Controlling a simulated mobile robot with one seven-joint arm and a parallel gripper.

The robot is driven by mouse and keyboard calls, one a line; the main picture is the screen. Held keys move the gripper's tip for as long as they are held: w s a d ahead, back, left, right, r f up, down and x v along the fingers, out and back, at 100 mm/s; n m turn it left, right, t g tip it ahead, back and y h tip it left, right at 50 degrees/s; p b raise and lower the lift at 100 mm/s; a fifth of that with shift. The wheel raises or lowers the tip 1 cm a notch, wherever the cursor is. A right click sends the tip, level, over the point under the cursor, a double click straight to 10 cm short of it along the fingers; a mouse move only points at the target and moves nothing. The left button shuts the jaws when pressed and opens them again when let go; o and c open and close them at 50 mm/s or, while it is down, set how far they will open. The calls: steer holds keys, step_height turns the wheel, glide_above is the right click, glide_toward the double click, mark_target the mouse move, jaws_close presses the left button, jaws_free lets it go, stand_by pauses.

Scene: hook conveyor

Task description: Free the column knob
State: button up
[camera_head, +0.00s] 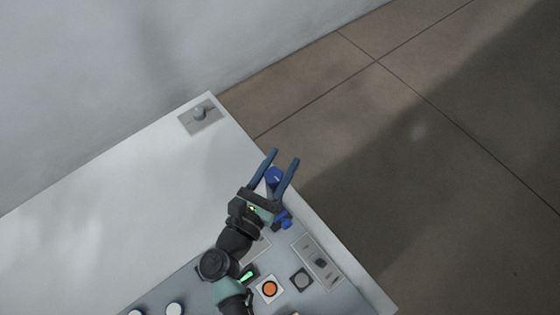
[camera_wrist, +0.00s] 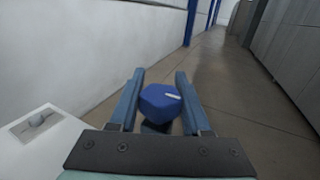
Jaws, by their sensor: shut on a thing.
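A blue knob (camera_head: 274,176) with a white mark sits between the two blue fingers of my gripper (camera_head: 286,157), past the table's right edge in the head view. In the wrist view the same knob (camera_wrist: 161,102) lies between the fingers of my gripper (camera_wrist: 160,72). My gripper is shut on the knob. Another blue piece (camera_head: 284,219) shows beside my wrist in the head view; I cannot tell whether it joins the knob. What lies under the knob is mostly hidden.
A pale table (camera_head: 130,195) carries a grey plate with a round lever (camera_head: 199,116) at its far corner. Near my arm are an orange button (camera_head: 269,289), a grey button (camera_head: 301,280) and a switch plate (camera_head: 318,261). Open tiled floor (camera_head: 420,130) lies to the right.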

jaws_close()
